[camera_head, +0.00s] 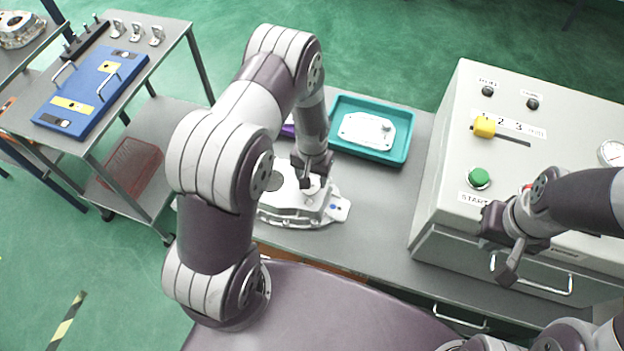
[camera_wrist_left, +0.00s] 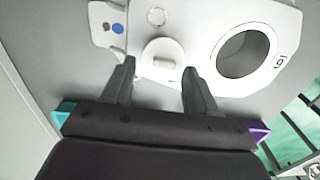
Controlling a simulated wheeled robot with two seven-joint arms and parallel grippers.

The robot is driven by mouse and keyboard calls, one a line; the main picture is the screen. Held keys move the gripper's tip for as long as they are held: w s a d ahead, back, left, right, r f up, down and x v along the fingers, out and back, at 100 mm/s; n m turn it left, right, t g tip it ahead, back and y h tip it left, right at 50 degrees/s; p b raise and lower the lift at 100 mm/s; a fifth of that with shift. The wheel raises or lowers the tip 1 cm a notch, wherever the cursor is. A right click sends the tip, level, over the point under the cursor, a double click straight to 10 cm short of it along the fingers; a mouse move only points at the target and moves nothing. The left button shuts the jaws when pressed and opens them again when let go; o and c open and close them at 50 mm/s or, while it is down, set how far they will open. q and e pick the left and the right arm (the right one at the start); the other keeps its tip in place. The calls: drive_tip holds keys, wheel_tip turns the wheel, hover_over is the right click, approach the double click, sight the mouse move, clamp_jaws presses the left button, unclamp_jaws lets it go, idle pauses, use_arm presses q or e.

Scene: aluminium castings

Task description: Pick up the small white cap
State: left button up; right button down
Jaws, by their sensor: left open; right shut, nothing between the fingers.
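The small white cap (camera_wrist_left: 162,52) is round with a raised ridge across its top. In the left wrist view it sits on the pale aluminium casting (camera_wrist_left: 203,22), beside a large round hole. My left gripper (camera_wrist_left: 159,67) is open, with a fingertip to either side of the cap's near edge; I cannot tell whether they touch it. In the head view the left gripper (camera_head: 311,180) points down over the casting (camera_head: 290,216), and the cap is mostly hidden by it. My right gripper (camera_head: 507,268) is shut and empty in front of the grey control box.
A teal tray (camera_head: 407,142) with a flat white plate (camera_head: 366,131) lies behind the casting. The grey control box (camera_head: 446,140) with buttons stands at the right. A side cart (camera_head: 172,47) holds a blue fixture (camera_head: 84,92). The bench right of the casting is clear.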

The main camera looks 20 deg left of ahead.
use_arm(q)
drive_tip(key=shift+s+a+f, duration=0.15)
drive_tip(key=shift+f, duration=0.35)
drive_tip(key=shift+s+a+f, duration=0.1)
drive_tip(key=shift+s+a, duration=0.05)
drive_tip(key=c, duration=0.7)
clamp_jaws()
use_arm(e)
drive_tip(key=shift+s+a+r, duration=0.2)
drive_tip(key=shift+s, duration=0.1)
